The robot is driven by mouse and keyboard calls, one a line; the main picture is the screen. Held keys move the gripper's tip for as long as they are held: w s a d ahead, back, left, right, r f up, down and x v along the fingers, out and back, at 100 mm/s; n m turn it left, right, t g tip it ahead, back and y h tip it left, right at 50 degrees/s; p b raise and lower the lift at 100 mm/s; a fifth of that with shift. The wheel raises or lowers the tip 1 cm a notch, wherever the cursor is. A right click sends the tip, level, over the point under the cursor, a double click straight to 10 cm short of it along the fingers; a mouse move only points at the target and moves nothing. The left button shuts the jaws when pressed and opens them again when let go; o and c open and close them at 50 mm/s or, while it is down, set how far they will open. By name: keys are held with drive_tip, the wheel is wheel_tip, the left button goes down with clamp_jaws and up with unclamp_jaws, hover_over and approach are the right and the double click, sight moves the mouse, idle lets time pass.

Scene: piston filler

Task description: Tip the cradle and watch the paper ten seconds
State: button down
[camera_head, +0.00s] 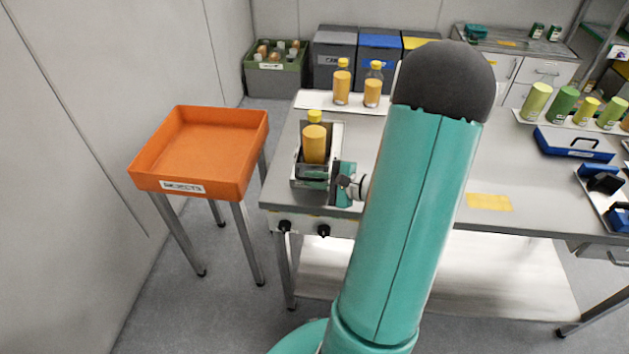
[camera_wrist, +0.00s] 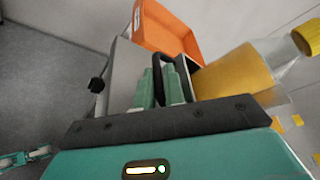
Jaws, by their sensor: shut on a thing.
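The cradle (camera_head: 299,170) is a dark, open-topped holder at the left end of the grey table. A bottle with yellow-orange contents (camera_head: 314,145) and a yellow cap stands in it. My gripper (camera_head: 329,186) is at the cradle's front end. In the wrist view my gripper's green fingers (camera_wrist: 161,88) are shut on a black loop handle (camera_wrist: 168,52) of the cradle, and the bottle (camera_wrist: 236,74) is just to the right. Pale sheet-like surface shows beside the cradle; I cannot tell whether it is the paper.
An orange tray on legs (camera_head: 244,160) stands left of the table. Two more filled bottles (camera_head: 341,88) stand on a white strip behind the cradle. Bins stand at the back. My arm hides the table's middle.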

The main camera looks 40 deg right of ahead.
sight(322, 135)
drive_tip(key=shift+w+d+r+m+g+y, duration=0.25)
drive_tip(key=shift+w+d+r+m+g, duration=0.15)
drive_tip(key=shift+r+m, duration=0.4)
drive_tip(key=shift+w+d+r+m+g+y, duration=0.25)
drive_tip(key=shift+d+r+m+g, duration=0.15)
drive_tip(key=shift+r, duration=0.65)
drive_tip(key=shift+w+d+r+m+g+y, duration=0.2)
drive_tip(key=shift+w+d+r+m+g, duration=0.2)
drive_tip(key=shift+r+m, duration=0.45)
drive_tip(key=shift+w+d+r+m+g+y, duration=0.15)
drive_tip(key=shift+w+d+r+m+y, duration=0.05)
drive_tip(key=shift+w+d+r+m, duration=0.2)
drive_tip(key=shift+w+d+r+m+g+y, duration=0.15)
drive_tip(key=shift+d+r+m+y, duration=0.1)
drive_tip(key=shift+d+r, duration=0.25)
drive_tip(key=shift+w+d+r+m+g+y, duration=0.25)
drive_tip(key=shift+w+d+r+m+g, duration=0.15)
drive_tip(key=shift+w+d+r+m, duration=0.3)
drive_tip(key=shift+w+d+r+m+g+y, duration=0.15)
drive_tip(key=shift+w+d+m+y, duration=0.2)
drive_tip(key=shift+d, duration=0.2)
drive_tip(key=shift+w+d+r+m+g+y, duration=0.15)
drive_tip(key=shift+w+d+m+y, duration=0.15)
drive_tip(key=shift+d, duration=0.2)
drive_tip(key=shift+w+d+m, duration=0.4)
drive_tip(key=shift+d+m, duration=0.05)
drive_tip(key=shift+d, duration=0.1)
drive_tip(key=shift+w+d, duration=0.4)
drive_tip(key=shift+d, duration=0.25)
